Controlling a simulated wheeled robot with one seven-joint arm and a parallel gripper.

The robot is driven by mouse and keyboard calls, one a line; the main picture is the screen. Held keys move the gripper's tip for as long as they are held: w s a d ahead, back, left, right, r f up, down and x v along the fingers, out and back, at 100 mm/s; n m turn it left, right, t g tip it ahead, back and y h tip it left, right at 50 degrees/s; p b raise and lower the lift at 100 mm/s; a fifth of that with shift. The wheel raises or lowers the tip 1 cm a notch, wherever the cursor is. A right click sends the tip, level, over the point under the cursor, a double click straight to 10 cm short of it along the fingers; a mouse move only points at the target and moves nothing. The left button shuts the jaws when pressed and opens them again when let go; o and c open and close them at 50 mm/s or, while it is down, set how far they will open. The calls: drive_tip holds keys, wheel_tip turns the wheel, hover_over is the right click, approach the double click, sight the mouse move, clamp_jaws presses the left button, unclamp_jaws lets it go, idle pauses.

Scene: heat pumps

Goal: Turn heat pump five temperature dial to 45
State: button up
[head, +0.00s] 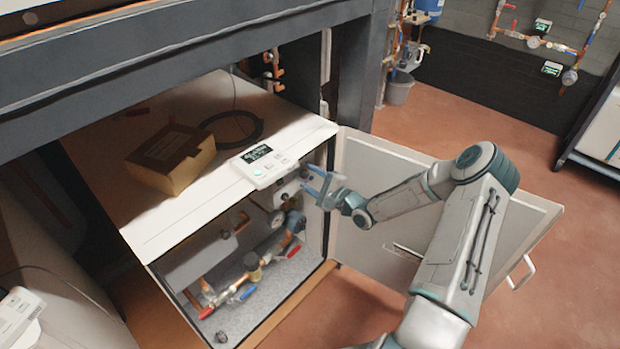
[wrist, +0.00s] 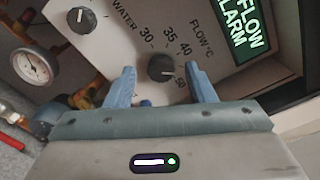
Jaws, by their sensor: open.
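The temperature dial (wrist: 161,67) is a round black knob on a pale panel marked "FLOW °C" in the wrist view. Its scale shows 30, 35, 40 and 50; the right finger covers part of the scale between 40 and 50. The knob's pale mark is too small to read exactly. My gripper (wrist: 160,76) is open, with one blue finger on each side of the dial; whether they touch it I cannot tell. In the head view my gripper (head: 321,187) reaches into the open heat pump cabinet (head: 140,240), and the dial is hard to make out there.
A second black knob (wrist: 81,20) and a gauge (wrist: 33,66) are left of the dial. A green "FLOW ALARM" sign (wrist: 238,25) is at right. The open door (head: 375,170) stands behind my arm. A cardboard box (head: 170,158) and white controller (head: 260,163) lie on top.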

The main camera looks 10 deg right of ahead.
drive_tip(key=v, duration=1.3)
drive_tip(key=shift+p, duration=0.45)
drive_tip(key=shift+r, duration=0.1)
drive_tip(key=s+d+r+n+g+h+p, duration=0.1)
drive_tip(key=s+r+n+g+h+p, duration=0.35)
drive_tip(key=r, duration=0.65)
drive_tip(key=s+d+r+n+g+h+p, duration=0.1)
drive_tip(key=r+n+g+h+p, duration=0.35)
drive_tip(key=r+n+h, duration=0.45)
drive_tip(key=s+a+r+n+g+y+p, duration=0.1)
drive_tip(key=s+a+r+p, duration=0.2)
drive_tip(key=s+r, duration=0.6)
drive_tip(key=s+a+r+n+g+y+p, duration=0.1)
drive_tip(key=s+a+r+n+y+p, duration=0.1)
drive_tip(key=s+a+r, duration=0.5)
drive_tip(key=s+r+p, duration=0.1)
drive_tip(key=s+r, duration=0.1)
drive_tip(key=s, duration=0.2)
drive_tip(key=shift+a+g, duration=0.2)
drive_tip(key=shift+g, duration=0.2)
drive_tip(key=shift+s, duration=0.15)
